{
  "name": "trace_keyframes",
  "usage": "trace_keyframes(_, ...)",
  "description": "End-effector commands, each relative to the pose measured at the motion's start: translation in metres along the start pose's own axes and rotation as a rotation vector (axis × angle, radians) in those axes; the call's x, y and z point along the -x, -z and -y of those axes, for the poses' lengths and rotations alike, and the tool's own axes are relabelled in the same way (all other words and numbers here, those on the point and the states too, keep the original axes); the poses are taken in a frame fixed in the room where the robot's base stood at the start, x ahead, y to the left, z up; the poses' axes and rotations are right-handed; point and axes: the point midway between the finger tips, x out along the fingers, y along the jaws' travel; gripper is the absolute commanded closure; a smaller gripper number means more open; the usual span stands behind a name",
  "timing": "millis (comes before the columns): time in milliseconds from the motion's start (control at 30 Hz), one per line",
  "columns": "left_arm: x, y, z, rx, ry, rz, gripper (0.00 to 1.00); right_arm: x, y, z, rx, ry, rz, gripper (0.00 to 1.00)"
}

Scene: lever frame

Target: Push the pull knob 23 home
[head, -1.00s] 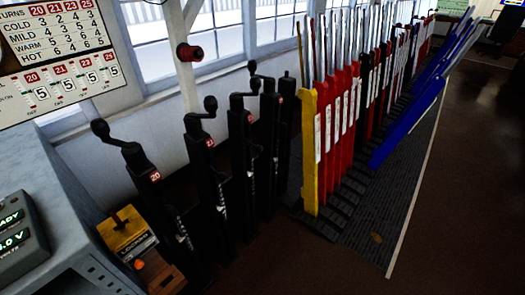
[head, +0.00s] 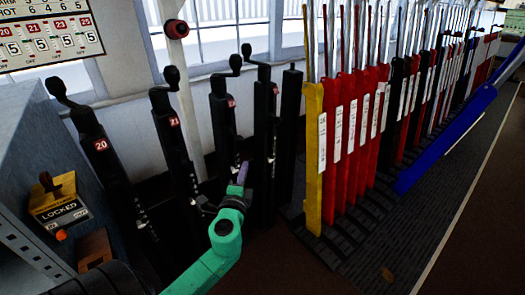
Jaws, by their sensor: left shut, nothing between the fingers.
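Several black crank posts stand in a row, with red number plates. The first two read 20 and 21, and the plates on the third and fourth are too small to read surely. The fourth post (head: 265,120) stands just left of a plain black post. I cannot make out pull knob 23 itself; it may be small or hidden by my gripper. My left gripper (head: 242,175), at the end of a green arm, is shut and empty. Its purple tip points up and away, in front of the gap between the third post (head: 223,115) and the fourth. I cannot tell whether it touches either.
A box marked LOCKED (head: 60,210) is at the left. A red round fitting (head: 176,29) is on the window post.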

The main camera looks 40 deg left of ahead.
Motion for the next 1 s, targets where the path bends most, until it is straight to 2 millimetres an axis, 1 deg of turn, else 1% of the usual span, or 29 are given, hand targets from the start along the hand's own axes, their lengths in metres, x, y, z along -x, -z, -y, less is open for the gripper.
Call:
trace_keyframes(33, -0.009, 0.000, 0.004, 0.000, 0.002, 0.000, 1.00, 0.003, 0.000, 0.005, 0.000, 0.006, 0.000, 0.00)
trace_keyframes(100, -0.023, 0.000, 0.004, -0.001, 0.003, 0.000, 1.00, 0.005, 0.000, 0.009, 0.000, 0.013, 0.000, 0.00)
trace_keyframes(400, -0.089, 0.000, 0.002, 0.002, 0.000, 0.000, 1.00, 0.008, 0.000, 0.006, 0.001, 0.008, 0.001, 0.00)
trace_keyframes(500, -0.102, -0.014, 0.000, 0.000, -0.002, 0.002, 1.00, 0.008, 0.000, 0.004, 0.001, 0.006, 0.001, 0.00)
trace_keyframes(600, -0.112, -0.023, -0.001, 0.001, -0.003, 0.000, 1.00, 0.007, 0.000, 0.003, -0.001, 0.004, 0.001, 0.00)
trace_keyframes(700, -0.116, -0.027, 0.000, 0.001, -0.003, -0.001, 1.00, 0.007, 0.000, 0.001, -0.002, 0.002, 0.001, 0.00)
trace_keyframes(1000, -0.117, -0.028, -0.001, 0.003, -0.003, -0.001, 1.00, 0.007, 0.000, -0.001, -0.002, -0.001, 0.000, 0.00)
